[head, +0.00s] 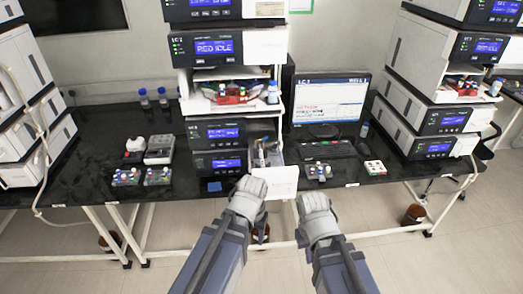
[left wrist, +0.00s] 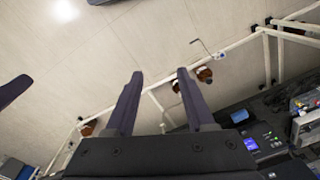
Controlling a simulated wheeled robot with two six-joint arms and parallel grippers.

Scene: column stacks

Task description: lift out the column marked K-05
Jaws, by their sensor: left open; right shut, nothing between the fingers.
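In the head view, an open compartment (head: 284,182) with a white front juts from the middle instrument stack. Small slim parts (head: 262,156) stand inside it, perhaps columns; no K-05 marking is readable. My left gripper (head: 249,186) is just in front of this compartment, hiding part of its front. In the left wrist view its two dark fingers (left wrist: 160,76) are apart with nothing between them, over the floor. My right gripper (head: 314,203) is shut and empty, right of the compartment and below the table edge.
The middle stack (head: 215,134) stands on a dark bench (head: 100,190). A monitor (head: 327,98) and keyboard (head: 327,150) are to its right, another stack (head: 440,120) further right. Small vial racks (head: 318,172) sit near the front edge. Brown bottles (left wrist: 203,74) are below the bench.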

